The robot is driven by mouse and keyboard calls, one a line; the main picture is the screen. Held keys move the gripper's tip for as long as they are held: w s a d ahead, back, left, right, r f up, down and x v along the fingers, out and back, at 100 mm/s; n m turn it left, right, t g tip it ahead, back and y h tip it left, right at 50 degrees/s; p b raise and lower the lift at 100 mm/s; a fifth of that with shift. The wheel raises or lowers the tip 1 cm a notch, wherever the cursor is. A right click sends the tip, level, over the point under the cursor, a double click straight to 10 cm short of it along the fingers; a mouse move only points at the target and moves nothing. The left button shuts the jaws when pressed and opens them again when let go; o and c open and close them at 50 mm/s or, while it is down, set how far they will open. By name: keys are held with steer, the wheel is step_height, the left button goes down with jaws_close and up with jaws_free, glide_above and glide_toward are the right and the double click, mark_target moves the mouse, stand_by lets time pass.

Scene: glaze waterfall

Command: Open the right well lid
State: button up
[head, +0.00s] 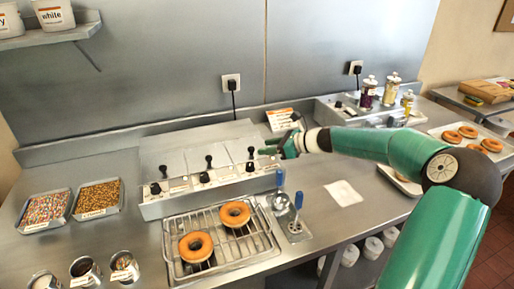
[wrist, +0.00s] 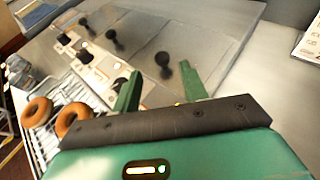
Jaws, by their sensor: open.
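The right well lid (head: 237,149) is a flat grey metal plate lying shut on the glaze warmer (head: 150,207). Its upright black knob (head: 250,154) stands near the front. My gripper (head: 268,147) reaches in from the right and is just right of this knob, with its fingers open and empty. In the wrist view, the lid (wrist: 205,42) lies beyond the open green fingers (wrist: 160,80). The knob (wrist: 163,61) appears between the fingertips; I cannot tell how much gap is left. Two similar knobbed lids lie shut to its left.
Black dials line the warmer's front panel. A wire rack (head: 217,253) with two doughnuts stands in front, and blue-handled ladles (head: 281,203) stand at its right. A printed card (head: 281,119) is behind my gripper. Sprinkle trays are at the left. Bare counter lies around a white napkin (head: 343,192).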

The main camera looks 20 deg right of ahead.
mark_target(252, 148)
steer(key=x, duration=0.5)
steer(key=shift+w+f, duration=0.1)
steer(key=shift+w, duration=0.1)
steer(key=shift+s, duration=0.15)
jaws_close()
